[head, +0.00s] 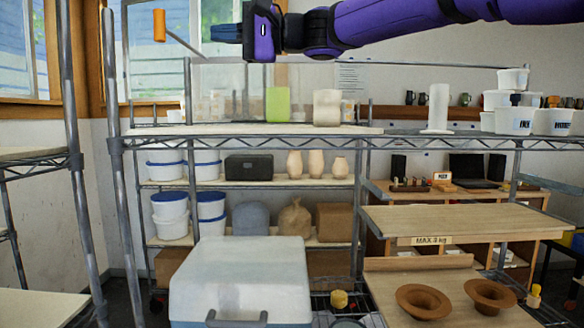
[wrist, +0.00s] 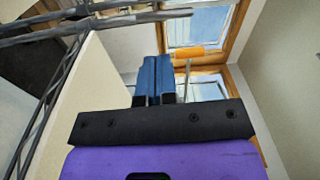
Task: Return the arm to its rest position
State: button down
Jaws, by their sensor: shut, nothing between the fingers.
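My gripper (head: 226,33) is raised at the top of the head view, above the shelf and pointing left. It is shut and empty. In the wrist view its dark blue fingers (wrist: 153,78) lie side by side with nothing between them. My purple arm reaches in from the upper right.
An orange cylinder (head: 159,25) on a thin grey rod is left of my gripper. Below is a wire-edged shelf (head: 250,131) with a green block (head: 277,104) and pale vessels. A white cooler (head: 240,280) stands in front; brown funnel-like pieces (head: 424,301) lie right. Windows are behind.

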jog(key=s+d+f+t+h, duration=0.1)
jog(key=s+d+f+h, duration=0.5)
jog(key=d+f, duration=0.5)
jog(key=s+d+f+t+h, duration=0.2)
jog(key=s+d+f+h, duration=0.4)
jog(key=s+d+f, duration=0.5)
jog(key=s+d+f+t+h, duration=0.1)
jog(key=s+d+f+h, duration=0.5)
jog(key=d+f, duration=0.6)
jog(key=s+d, duration=0.2)
jog(key=d, duration=0.6)
jog(key=shift+s+d+f+t, duration=0.25)
jog(key=shift+s+f+t, duration=0.05)
jog(key=shift+f, duration=0.1)
